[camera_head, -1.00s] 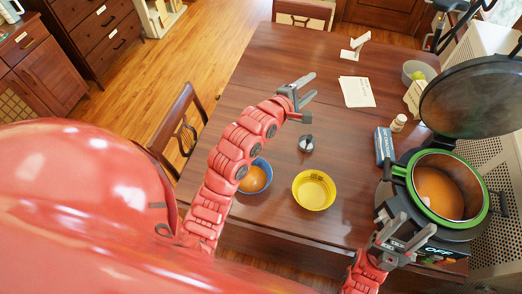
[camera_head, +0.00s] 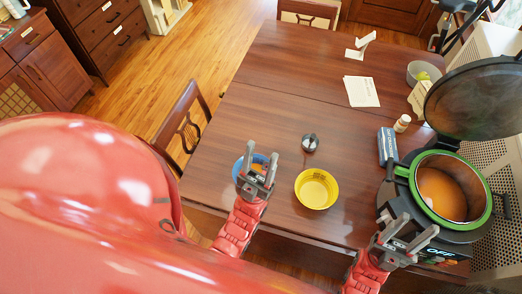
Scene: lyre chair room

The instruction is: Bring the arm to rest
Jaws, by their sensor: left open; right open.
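My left gripper (camera_head: 260,170) is open and empty. It points up the picture, in front of a blue bowl (camera_head: 238,172) on the table and partly hides it. I cannot tell if it touches the bowl. My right gripper (camera_head: 409,229) is open and empty near the table's front right, just below the cooker pot (camera_head: 450,226) with the green rim. The pot's lid is up and orange-brown contents show inside.
A yellow bowl (camera_head: 317,203) stands right of my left gripper, with a small dark-topped item (camera_head: 310,143) behind it. A blue box (camera_head: 387,146) and white bottle (camera_head: 402,123) stand by the cooker. Papers (camera_head: 362,91) lie farther back. The table's left middle (camera_head: 250,105) is clear.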

